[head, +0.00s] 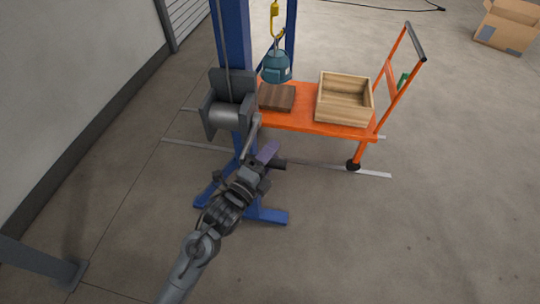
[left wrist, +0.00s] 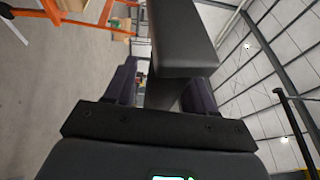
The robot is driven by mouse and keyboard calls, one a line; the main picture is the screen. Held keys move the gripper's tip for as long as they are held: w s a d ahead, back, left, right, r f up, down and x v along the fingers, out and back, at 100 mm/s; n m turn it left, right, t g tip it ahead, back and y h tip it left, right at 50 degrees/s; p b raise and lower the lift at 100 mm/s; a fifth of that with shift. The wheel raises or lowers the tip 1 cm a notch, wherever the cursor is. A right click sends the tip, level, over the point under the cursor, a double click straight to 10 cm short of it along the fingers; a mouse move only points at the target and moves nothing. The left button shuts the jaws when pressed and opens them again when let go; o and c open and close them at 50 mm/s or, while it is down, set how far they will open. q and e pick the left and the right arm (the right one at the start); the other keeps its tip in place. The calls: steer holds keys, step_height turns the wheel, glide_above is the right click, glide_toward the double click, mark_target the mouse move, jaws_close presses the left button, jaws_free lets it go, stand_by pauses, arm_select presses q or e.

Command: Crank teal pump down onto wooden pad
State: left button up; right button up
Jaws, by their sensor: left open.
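The teal pump (head: 277,67) hangs from a yellow hook (head: 274,22) above the wooden pad (head: 277,97), with a small gap between them. The pad lies on the left end of the orange cart. The grey winch (head: 229,113) is mounted on the blue post, its crank arm (head: 252,135) pointing down to a dark handle (head: 279,164). My left gripper (head: 267,153) is at that handle, its purple fingers open. In the left wrist view a dark grey bar (left wrist: 183,40) reaches in between the open fingers (left wrist: 160,85); contact cannot be told. My right gripper is not visible.
A wooden crate (head: 344,99) stands on the orange cart (head: 312,126), right of the pad. The blue post (head: 236,40) and its feet stand close to my left arm. A cardboard box (head: 508,24) is at the far right. Floor at right front is clear.

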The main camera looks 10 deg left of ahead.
arm_select(q)
jaws_close()
step_height(320, 180, down, 9)
steer(key=w+m+t+h+b, duration=0.1)
steer(key=m+t+h+b, duration=0.2)
steer(key=b, duration=1.1)
steer(key=shift+w+t+h, duration=0.25)
steer(key=shift+t+h, duration=0.05)
steer(key=shift+t, duration=0.2)
steer(key=shift+r, duration=0.1)
jaws_free()
steer(key=shift+r, duration=0.1)
steer(key=p+v, duration=0.2)
steer(key=v, duration=0.8)
steer(key=shift+s+f, duration=0.25)
steer(key=shift+s, duration=0.05)
